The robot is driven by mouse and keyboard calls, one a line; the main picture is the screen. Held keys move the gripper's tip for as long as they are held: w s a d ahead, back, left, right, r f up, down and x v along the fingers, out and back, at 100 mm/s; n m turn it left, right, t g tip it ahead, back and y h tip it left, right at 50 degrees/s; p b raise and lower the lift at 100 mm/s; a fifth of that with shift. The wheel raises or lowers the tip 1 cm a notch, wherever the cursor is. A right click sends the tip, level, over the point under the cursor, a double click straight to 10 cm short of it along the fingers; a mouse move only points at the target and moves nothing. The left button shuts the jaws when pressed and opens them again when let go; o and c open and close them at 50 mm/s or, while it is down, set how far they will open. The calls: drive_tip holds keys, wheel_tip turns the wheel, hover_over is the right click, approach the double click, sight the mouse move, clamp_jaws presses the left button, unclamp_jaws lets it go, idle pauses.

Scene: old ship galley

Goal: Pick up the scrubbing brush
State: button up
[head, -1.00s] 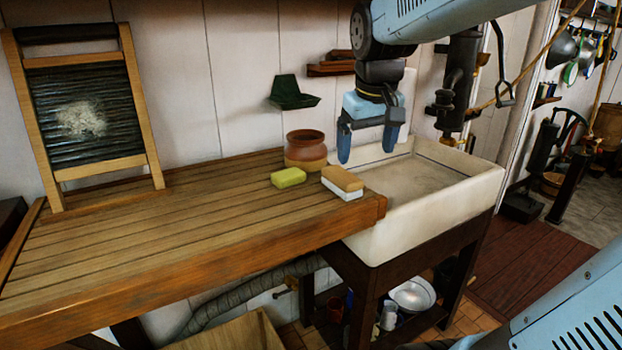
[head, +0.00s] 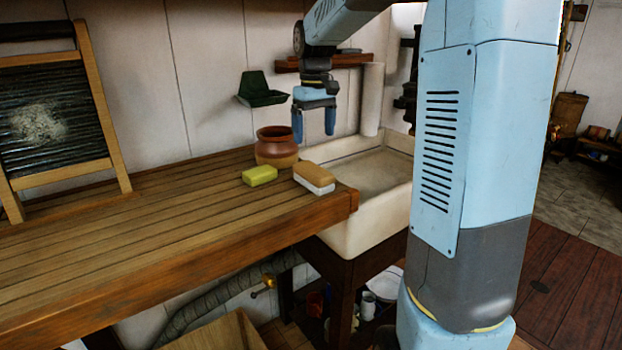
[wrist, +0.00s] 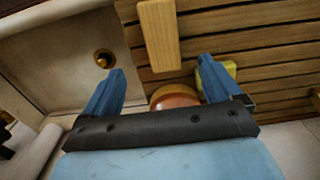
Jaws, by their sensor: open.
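The scrubbing brush (head: 314,178) has a tan wooden back and white bristles underneath. It lies on the wooden draining board (head: 180,225) near the right end, beside the sink. In the wrist view the brush (wrist: 159,35) shows from above, ahead of the fingers and roughly between their lines. My gripper (head: 313,128) hangs pointing down above the back part of the sink edge, higher than the brush and apart from it. Its two blue fingers, seen in the wrist view (wrist: 160,82), are spread wide with nothing gripped between them.
A yellow-green sponge or soap (head: 260,175) lies left of the brush. A brown clay pot (head: 277,147) stands just behind both. The white sink (head: 345,235) is to the right. A washboard (head: 60,120) leans at left, and a green wall holder (head: 262,90) hangs behind.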

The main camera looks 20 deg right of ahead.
sight(313, 169)
drive_tip(key=f, duration=1.2)
drive_tip(key=shift+s+a+f, duration=0.15)
drive_tip(key=shift+s+f, duration=0.05)
drive_tip(key=shift+f, duration=0.05)
drive_tip(key=shift+c, duration=0.2)
drive_tip(key=c, duration=1.2)
drive_tip(key=shift+r, duration=0.6)
wheel_tip(313, 169, up, 3)
drive_tip(key=shift+s+f, duration=0.15)
drive_tip(key=shift+f, duration=0.05)
drive_tip(key=s+r, duration=0.5)
drive_tip(key=shift+s+r, duration=0.1)
drive_tip(key=shift+r, duration=0.3)
drive_tip(key=s+r, duration=0.3)
drive_tip(key=s, duration=0.5)
drive_tip(key=shift+s+r, duration=0.25)
